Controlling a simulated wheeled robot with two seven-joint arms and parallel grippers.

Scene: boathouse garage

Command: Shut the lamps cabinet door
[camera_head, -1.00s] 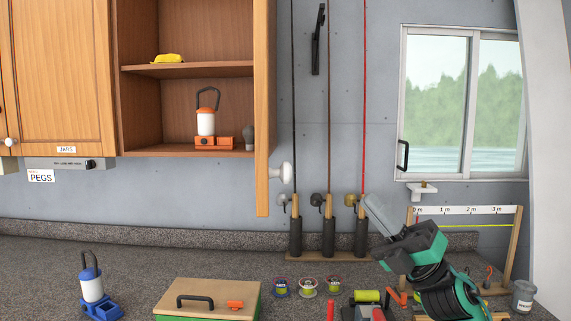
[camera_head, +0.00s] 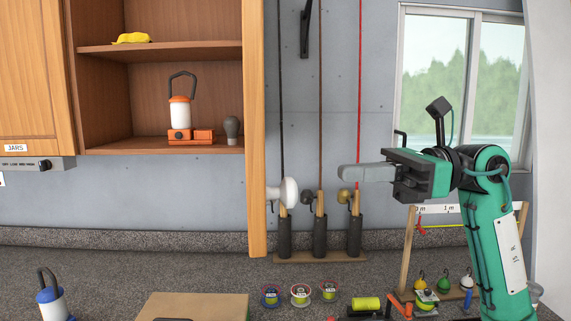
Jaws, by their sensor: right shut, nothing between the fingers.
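The lamps cabinet (camera_head: 160,48) is open at the upper left. Inside are an orange and white lantern (camera_head: 181,112), a grey bulb-shaped item (camera_head: 232,129) and a yellow item (camera_head: 131,38). Its wooden door (camera_head: 256,130) stands swung out, nearly edge-on, at the cabinet's right side. The door's white knob (camera_head: 289,191) faces right. My right gripper (camera_head: 346,178) is shut and empty, its fingers pointing left toward the knob, with a visible gap between in the picture. My left gripper is not in view.
Fishing rods stand in a rack (camera_head: 320,257) behind the knob and gripper. The counter (camera_head: 120,275) holds a blue lantern (camera_head: 50,298), a box lid (camera_head: 193,306), several small spools and floats. A closed cabinet labelled JARS (camera_head: 25,70) is at left. A window (camera_head: 440,75) is at right.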

